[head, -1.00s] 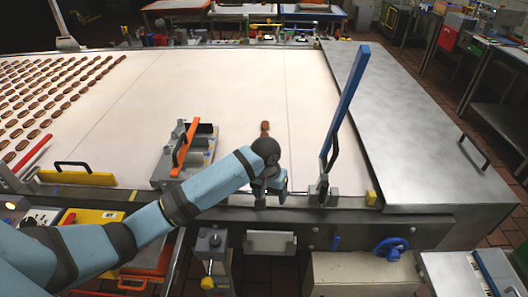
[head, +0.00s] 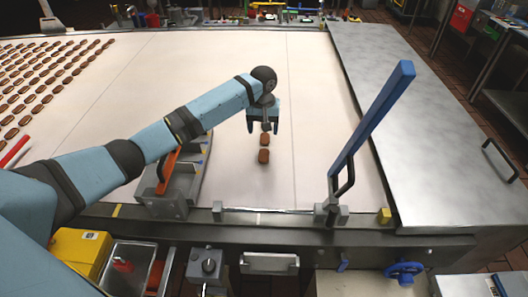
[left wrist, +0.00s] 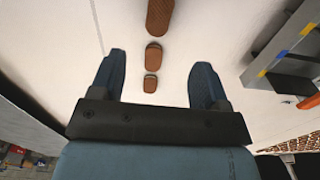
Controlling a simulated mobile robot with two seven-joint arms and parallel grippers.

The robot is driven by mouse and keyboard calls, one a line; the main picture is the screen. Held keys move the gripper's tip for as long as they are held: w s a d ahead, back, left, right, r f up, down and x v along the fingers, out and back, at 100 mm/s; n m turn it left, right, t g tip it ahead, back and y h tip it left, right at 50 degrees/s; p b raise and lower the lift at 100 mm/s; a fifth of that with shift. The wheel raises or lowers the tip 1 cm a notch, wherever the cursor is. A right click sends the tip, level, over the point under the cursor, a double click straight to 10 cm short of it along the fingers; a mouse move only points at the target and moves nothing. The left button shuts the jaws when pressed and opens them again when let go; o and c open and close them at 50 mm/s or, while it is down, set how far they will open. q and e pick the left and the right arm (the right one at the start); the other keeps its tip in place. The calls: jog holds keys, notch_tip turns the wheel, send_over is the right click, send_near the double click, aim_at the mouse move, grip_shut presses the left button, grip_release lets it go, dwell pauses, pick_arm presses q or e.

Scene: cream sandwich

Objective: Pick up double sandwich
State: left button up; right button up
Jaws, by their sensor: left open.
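Small brown sandwiches stand in a short row on the white belt (head: 225,60). In the head view, one sandwich (head: 263,156) lies nearest me and another (head: 264,140) just beyond it. A third brown piece (head: 266,127) shows partly between my fingers. My left gripper (head: 264,126) is open, pointing down over the far end of the row. The left wrist view shows three brown pieces: a large cut-off one (left wrist: 159,15), a middle one (left wrist: 154,55) and a small one (left wrist: 150,83) between the open fingers. I cannot tell which is double, or whether the fingers touch any. My right gripper is out of view.
Many sandwiches (head: 40,75) lie in rows at the left of the belt. A grey device with an orange handle (head: 168,170) stands left of the row. A blue lever (head: 372,118) rises at the right, beside a steel cover (head: 410,110). The belt around the row is clear.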

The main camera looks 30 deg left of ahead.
pick_arm(q)
send_over(264, 154)
notch_tip(264, 154, down, 6)
jog(key=shift+s+r, duration=0.15)
jog(key=shift+f+p, duration=0.55)
jog(key=shift+f, duration=2.3)
jog(key=c, duration=1)
